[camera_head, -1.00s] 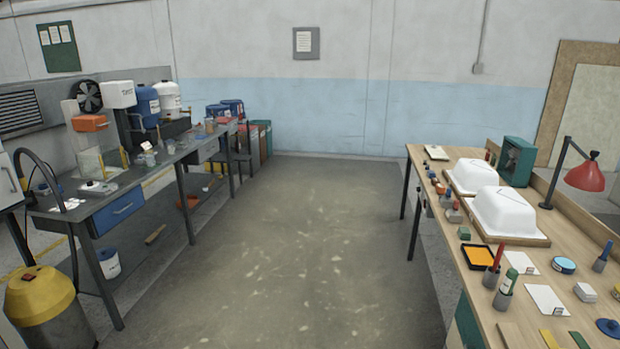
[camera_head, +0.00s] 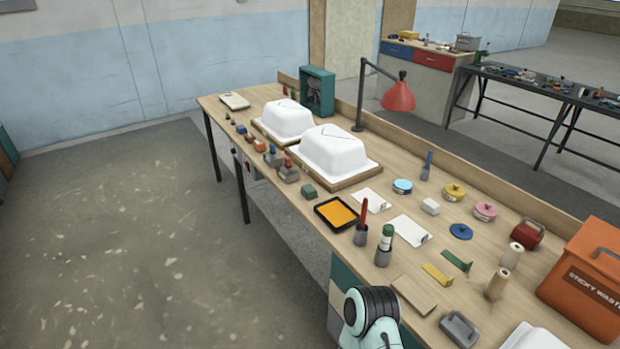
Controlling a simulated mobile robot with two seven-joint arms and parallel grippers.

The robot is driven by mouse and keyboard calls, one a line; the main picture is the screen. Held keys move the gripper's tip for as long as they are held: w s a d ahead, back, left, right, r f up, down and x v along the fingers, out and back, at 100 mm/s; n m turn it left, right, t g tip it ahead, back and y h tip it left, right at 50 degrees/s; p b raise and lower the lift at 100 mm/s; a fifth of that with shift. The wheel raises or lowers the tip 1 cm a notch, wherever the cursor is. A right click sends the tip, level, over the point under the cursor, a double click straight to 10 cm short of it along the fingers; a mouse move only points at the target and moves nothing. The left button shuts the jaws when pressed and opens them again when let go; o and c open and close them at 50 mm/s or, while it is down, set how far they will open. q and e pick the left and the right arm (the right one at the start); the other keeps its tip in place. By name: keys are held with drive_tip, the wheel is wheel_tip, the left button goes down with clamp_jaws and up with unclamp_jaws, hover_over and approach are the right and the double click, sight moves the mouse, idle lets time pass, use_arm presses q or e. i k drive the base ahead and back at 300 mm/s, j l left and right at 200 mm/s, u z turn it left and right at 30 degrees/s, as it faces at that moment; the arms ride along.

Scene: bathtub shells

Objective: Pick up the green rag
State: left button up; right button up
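I cannot make out a green rag for certain. A small green block-like item (camera_head: 308,192) lies on the wooden workbench (camera_head: 415,285), beside the front white tub shell; whether it is cloth is too small to tell. A flat green strip (camera_head: 457,260) lies farther right on the bench. A green-topped white tube (camera_head: 386,237) stands in a grey holder near the front edge. Neither of my grippers shows. Only a mint and black part of my own arm shows at the bottom, by the bench's front edge.
Two white tub shells (camera_head: 334,150) (camera_head: 284,118) sit on wooden boards. An orange-filled black tray (camera_head: 337,213), a red lamp (camera_head: 398,96) and an orange waste bin (camera_head: 590,285) also stand on the bench. The floor (camera_head: 120,250) left of the bench is clear.

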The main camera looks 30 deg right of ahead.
sight(308, 191)
drive_tip(key=i+z, duration=0.3)
drive_tip(key=i+j+z, duration=0.35)
drive_tip(key=i, duration=0.15)
drive_tip(key=i+j+z, duration=0.15)
drive_tip(key=i+z, duration=0.15)
drive_tip(key=i+j+z, duration=0.15)
drive_tip(key=z, duration=0.25)
drive_tip(key=i+j+z, duration=0.3)
drive_tip(key=z, duration=0.15)
drive_tip(key=i+j+z, duration=0.25)
drive_tip(key=z, duration=0.15)
drive_tip(key=i+j+z, duration=0.1)
drive_tip(key=j+z, duration=0.75)
drive_tip(key=i+j, duration=0.05)
